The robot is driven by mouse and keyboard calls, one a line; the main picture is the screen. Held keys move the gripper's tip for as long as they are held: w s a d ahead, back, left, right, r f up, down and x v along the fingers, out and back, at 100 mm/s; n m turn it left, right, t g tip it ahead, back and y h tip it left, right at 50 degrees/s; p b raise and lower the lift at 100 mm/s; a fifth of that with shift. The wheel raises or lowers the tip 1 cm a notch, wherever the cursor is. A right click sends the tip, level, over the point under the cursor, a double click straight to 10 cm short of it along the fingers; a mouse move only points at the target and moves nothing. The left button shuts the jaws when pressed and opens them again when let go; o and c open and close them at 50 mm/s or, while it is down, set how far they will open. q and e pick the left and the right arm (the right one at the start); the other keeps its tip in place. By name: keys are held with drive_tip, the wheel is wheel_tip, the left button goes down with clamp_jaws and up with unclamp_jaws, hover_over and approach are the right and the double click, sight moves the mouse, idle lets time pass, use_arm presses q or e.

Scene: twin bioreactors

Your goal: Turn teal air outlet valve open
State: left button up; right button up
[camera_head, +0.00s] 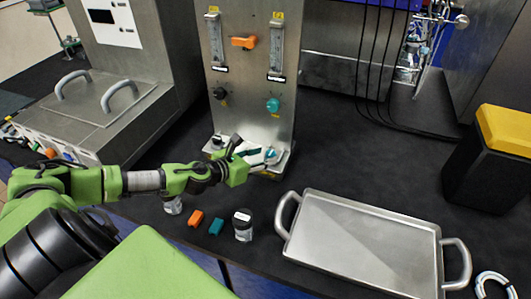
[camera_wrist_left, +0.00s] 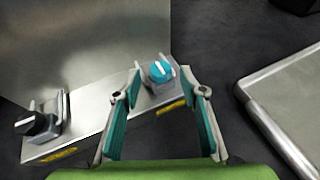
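The teal air outlet valve shows in the left wrist view as a round teal knob (camera_wrist_left: 160,71) with a white stripe, on the metal base ledge (camera_wrist_left: 85,140). My left gripper (camera_wrist_left: 162,80) is open, its teal-padded fingers spread. The knob appears between the fingertips; I cannot tell whether they touch it. In the head view my left gripper (camera_head: 250,149) is low at the panel's foot and partly hides the valve area. A black-handled valve (camera_wrist_left: 36,124) sits left on the same ledge. My right gripper is out of view.
The upright metal panel (camera_head: 248,85) carries an orange handle (camera_head: 243,42) and another teal knob (camera_head: 273,105). A metal tray (camera_head: 365,240) lies right of my gripper.

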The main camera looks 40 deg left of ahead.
use_arm(q)
drive_tip(key=shift+x, duration=0.75)
drive_tip(key=shift+d, duration=0.1)
clamp_jaws()
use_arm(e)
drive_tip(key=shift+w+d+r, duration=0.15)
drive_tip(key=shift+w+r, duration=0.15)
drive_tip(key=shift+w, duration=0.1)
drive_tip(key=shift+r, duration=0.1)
